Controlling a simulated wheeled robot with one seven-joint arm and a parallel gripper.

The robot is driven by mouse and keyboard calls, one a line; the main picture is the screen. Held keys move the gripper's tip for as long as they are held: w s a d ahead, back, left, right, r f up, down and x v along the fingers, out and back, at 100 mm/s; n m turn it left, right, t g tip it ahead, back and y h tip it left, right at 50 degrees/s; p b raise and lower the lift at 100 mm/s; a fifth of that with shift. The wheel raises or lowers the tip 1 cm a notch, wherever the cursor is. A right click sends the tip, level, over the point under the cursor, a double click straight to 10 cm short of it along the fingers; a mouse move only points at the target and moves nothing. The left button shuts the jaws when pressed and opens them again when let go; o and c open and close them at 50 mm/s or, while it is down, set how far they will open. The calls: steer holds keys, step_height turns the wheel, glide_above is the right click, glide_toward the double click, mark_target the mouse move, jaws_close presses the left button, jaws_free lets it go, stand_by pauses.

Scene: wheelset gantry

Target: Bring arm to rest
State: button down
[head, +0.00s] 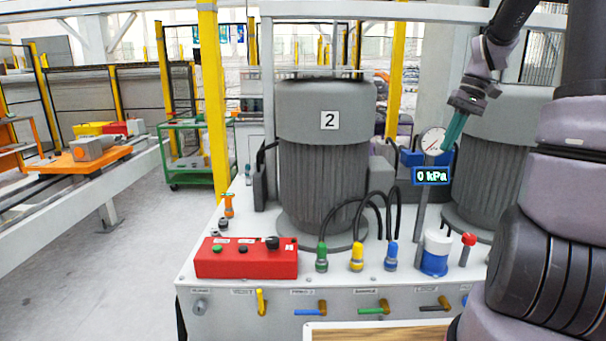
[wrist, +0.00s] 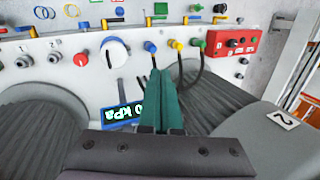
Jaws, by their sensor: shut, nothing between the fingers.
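My gripper (head: 455,128) hangs at the upper right of the head view, fingers pointing down, with green fingertips near the round pressure gauge (head: 432,141). In the wrist view my gripper (wrist: 162,85) shows its green fingers pressed together with nothing between them. My arm (head: 545,255) fills the right side of the head view. Below the gauge a blue display (head: 431,176) reads 0 kPa; it is partly hidden behind the fingers in the wrist view (wrist: 122,116).
A grey motor-like cylinder marked 2 (head: 325,160) stands on the white bench, and a second cylinder (head: 500,130) stands behind my arm. A red control box (head: 246,260), coloured hose fittings and a blue-and-white canister (head: 435,252) are in front. Open floor (head: 110,270) lies left.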

steer(key=s+a+r+m+t+h, duration=0.1)
steer(key=s+a+r+t, duration=0.2)
steer(key=s+a, duration=0.3)
steer(key=s+a+r+m+t, duration=0.2)
steer(key=s+a+r+t, duration=0.2)
steer(key=s, duration=0.9)
step_height(320, 180, up, 3)
steer(key=shift+a+f+t+h, duration=0.2)
steer(key=shift+a+t+h, duration=0.15)
steer(key=shift+a, duration=0.8)
steer(key=shift+d, duration=0.1)
